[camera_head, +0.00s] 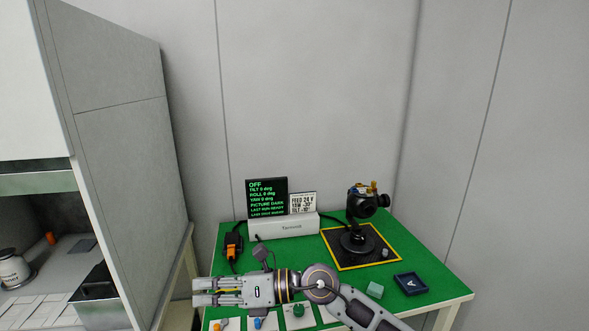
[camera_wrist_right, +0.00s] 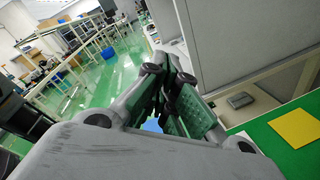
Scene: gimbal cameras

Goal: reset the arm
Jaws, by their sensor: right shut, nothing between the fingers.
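My right gripper (camera_head: 204,291) is over the front left of the green table (camera_head: 448,283), pointing left in the head view. Its fingers are shut with nothing between them. In the right wrist view the closed fingers (camera_wrist_right: 172,100) point out past the table, with the green table top (camera_wrist_right: 290,150) at the right. My right forearm comes in from the lower right and hides part of the table's front. My left gripper is not in view.
A gimbal camera (camera_head: 364,205) stands on a black, yellow-edged mat (camera_head: 342,262). Behind are a dark display (camera_head: 266,198) and a white terminal box (camera_head: 283,228). An orange-black device (camera_head: 233,243), a teal block (camera_head: 375,290) and a blue tray (camera_head: 411,283) lie around. A grey cabinet (camera_head: 125,150) stands left.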

